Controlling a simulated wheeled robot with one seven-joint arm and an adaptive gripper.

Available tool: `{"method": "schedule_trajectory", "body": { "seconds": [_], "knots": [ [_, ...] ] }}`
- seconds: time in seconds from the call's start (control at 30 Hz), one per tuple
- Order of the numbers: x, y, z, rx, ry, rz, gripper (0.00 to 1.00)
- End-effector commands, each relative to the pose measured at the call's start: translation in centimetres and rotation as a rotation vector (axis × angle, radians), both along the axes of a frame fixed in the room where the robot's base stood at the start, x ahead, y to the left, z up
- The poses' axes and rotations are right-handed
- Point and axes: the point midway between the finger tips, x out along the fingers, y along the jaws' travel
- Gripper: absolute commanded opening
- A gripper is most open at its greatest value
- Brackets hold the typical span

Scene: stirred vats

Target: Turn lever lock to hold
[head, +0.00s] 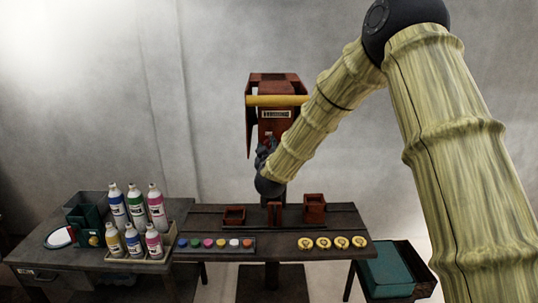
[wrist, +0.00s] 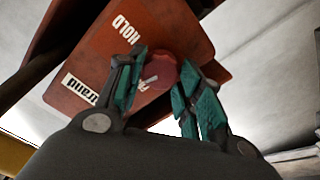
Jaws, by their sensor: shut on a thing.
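The lever lock (wrist: 160,70) shows in the wrist view as a rounded dark red piece with white lettering, on a red-brown panel (wrist: 175,28). A white HOLD marking (wrist: 126,27) is on the panel up and left of it, and a white label (wrist: 79,88) is further down left. My gripper (wrist: 158,88) has its teal finger pads on both sides of the lever lock, shut on it. In the head view my gripper (head: 266,155) is at the front of the red machine (head: 272,130), and my arm hides part of that front.
A yellow bar (head: 277,101) crosses the machine's upper part. Below is a dark table (head: 330,220) with red boxes, a strip of coloured pots (head: 215,244) and several yellow discs (head: 323,243). Bottles (head: 136,210) stand on a left table. A teal bin (head: 388,270) is at lower right.

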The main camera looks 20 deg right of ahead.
Motion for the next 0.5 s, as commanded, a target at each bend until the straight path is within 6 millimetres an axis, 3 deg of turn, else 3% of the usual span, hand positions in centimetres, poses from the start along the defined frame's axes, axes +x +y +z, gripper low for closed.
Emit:
{"method": "schedule_trajectory", "body": {
  "seconds": [0.5],
  "knots": [
    [-0.04, -0.19, -0.53, 0.470, -0.137, -0.001, 0.12]
  ]
}}
